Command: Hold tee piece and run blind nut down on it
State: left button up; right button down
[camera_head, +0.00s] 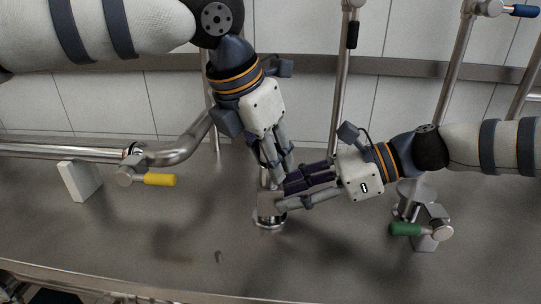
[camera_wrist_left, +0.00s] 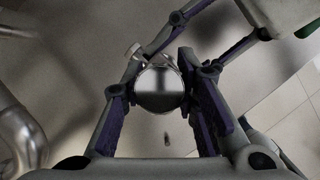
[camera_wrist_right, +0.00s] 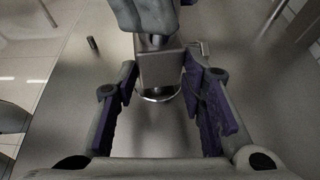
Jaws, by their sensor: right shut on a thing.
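The metal tee piece (camera_head: 267,204) stands upright on a round flange (camera_head: 268,222) in the middle of the steel table. My right gripper (camera_head: 284,194) reaches in from the right and is shut on the tee piece, which shows between its fingers in the right wrist view (camera_wrist_right: 160,70). My left gripper (camera_head: 272,178) points down from above, right over the tee. The blind nut's round shiny top (camera_wrist_left: 158,88) lies between its fingers in the left wrist view. I cannot tell whether those fingers press on it. The nut is hidden by the fingers in the head view.
A yellow-handled valve (camera_head: 160,180) on a pipe and a white block (camera_head: 80,181) stand at the left. A green-handled valve (camera_head: 405,229) stands at the right. A small dark piece (camera_head: 218,257) lies near the front. The two grippers are very close together. The front left is clear.

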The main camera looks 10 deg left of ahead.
pick_arm(q)
jog(key=o, duration=0.5)
jog(key=shift+c, duration=0.2)
jog(key=v, duration=1.2)
jog(key=shift+d+r, duration=0.1)
notch_tip(320, 180, up, 4)
jog(key=w+d+n+g+y, duration=0.2)
jog(key=n, duration=0.4)
jog(key=f, duration=0.4)
jog(key=w+f, duration=0.1)
jog(key=f, duration=0.7)
jog(key=shift+w+d+f, duration=0.1)
jog(key=shift+w+d, duration=0.2)
